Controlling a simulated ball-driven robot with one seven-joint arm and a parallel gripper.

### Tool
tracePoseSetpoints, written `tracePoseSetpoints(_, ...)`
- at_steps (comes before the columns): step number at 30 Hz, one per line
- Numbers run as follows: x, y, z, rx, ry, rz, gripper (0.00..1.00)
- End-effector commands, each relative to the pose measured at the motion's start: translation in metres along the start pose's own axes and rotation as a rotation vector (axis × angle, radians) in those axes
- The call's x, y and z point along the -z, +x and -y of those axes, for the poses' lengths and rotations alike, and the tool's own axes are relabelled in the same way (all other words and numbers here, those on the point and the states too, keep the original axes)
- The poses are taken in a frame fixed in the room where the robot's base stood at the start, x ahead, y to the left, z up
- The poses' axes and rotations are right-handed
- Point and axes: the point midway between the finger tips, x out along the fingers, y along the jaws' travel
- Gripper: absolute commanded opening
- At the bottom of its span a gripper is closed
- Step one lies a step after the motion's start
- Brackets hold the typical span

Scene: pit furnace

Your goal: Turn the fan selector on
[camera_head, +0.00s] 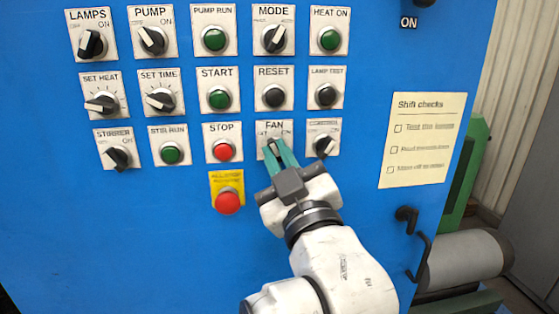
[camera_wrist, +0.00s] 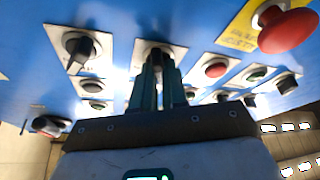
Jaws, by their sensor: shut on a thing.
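The fan selector (camera_head: 272,146) is a knob on a white plate labelled FAN, in the lower row of the blue panel. My gripper (camera_head: 280,153) reaches it from below right, its green fingers shut on the knob. The fingers and gripper body hide part of the knob and plate, so I cannot tell exactly which way its pointer stands. In the wrist view the fan selector (camera_wrist: 154,50) is dark and lies between the tips of my gripper (camera_wrist: 158,66).
The red STOP button (camera_head: 225,150) is just left of the FAN plate. Another black selector (camera_head: 323,145) is close on its right. A red mushroom button (camera_head: 228,201) on a yellow plate sits below left, near my gripper. A hooked handle (camera_head: 412,226) protrudes at lower right.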

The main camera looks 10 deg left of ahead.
Motion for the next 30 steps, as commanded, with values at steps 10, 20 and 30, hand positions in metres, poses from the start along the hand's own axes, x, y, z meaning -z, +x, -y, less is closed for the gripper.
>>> tracePoseSetpoints(10, -0.0044, -0.0016, 0.0056, -0.093, 0.229, -0.002, 0.00)
tracePoseSetpoints(20, -0.0045, -0.0019, 0.0064, -0.214, 0.520, -0.003, 0.00)
tracePoseSetpoints(30, -0.0023, -0.0007, 0.0059, -0.318, 0.773, 0.000, 0.00)
